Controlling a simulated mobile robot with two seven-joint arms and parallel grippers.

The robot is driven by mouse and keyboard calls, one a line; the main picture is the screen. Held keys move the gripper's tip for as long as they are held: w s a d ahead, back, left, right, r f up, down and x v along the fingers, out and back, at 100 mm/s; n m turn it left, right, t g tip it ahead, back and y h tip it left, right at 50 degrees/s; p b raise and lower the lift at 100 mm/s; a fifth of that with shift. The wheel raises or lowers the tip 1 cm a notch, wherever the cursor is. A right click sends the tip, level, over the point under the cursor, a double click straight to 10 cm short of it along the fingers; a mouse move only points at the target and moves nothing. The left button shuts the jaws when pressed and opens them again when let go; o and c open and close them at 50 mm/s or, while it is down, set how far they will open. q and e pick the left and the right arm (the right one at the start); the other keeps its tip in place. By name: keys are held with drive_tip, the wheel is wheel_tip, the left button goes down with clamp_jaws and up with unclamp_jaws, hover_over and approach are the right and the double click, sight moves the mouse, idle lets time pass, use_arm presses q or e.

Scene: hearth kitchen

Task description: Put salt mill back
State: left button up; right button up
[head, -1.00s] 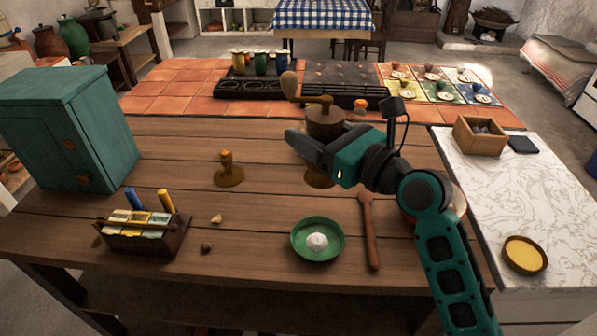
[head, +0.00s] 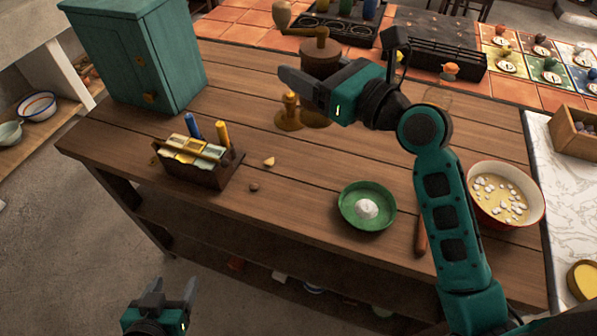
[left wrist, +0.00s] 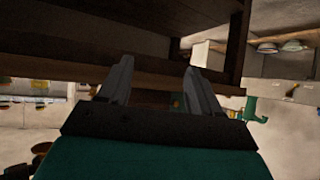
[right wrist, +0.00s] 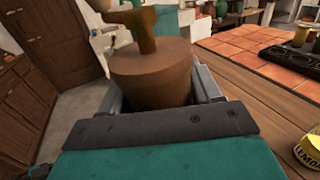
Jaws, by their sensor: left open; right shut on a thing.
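The salt mill, a brown wooden drum (head: 320,60) with a crank handle, is upright in my right gripper (head: 312,85). In the right wrist view the mill (right wrist: 152,78) sits between the fingers of my right gripper (right wrist: 158,95). In the head view, a round brown base (head: 316,120) shows below the gripper; I cannot tell whether it belongs to the mill. A wooden stand with a peg (head: 289,117) is on the table just left of it. My left gripper (head: 172,295) is open and empty, low in front of the table; its fingers show in the left wrist view (left wrist: 157,80).
A teal cabinet (head: 150,60) stands at the table's left. A packet rack (head: 200,165), a green dish (head: 366,208) and a bowl of pale pieces (head: 500,190) are also on it. A lemon-labelled container (right wrist: 306,157) shows in the right wrist view. The table's front middle is mostly clear.

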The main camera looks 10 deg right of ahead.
wheel_tip(320, 180, down, 19)
drive_tip(key=b, duration=1)
drive_tip(key=shift+f, duration=0.4)
drive_tip(key=shift+r, duration=0.15)
drive_tip(key=o, duration=1.5)
drive_tip(key=shift+f, duration=0.25)
use_arm(q)
wheel_tip(320, 180, down, 8)
drive_tip(key=w+d, duration=0.1)
drive_tip(key=shift+d+r+h, duration=0.15)
drive_tip(key=shift+d+h, duration=0.25)
use_arm(e)
drive_tip(key=shift+o, duration=0.2)
use_arm(q)
drive_tip(key=shift+r, duration=0.1)
use_arm(e)
drive_tip(key=shift+r, duration=0.1)
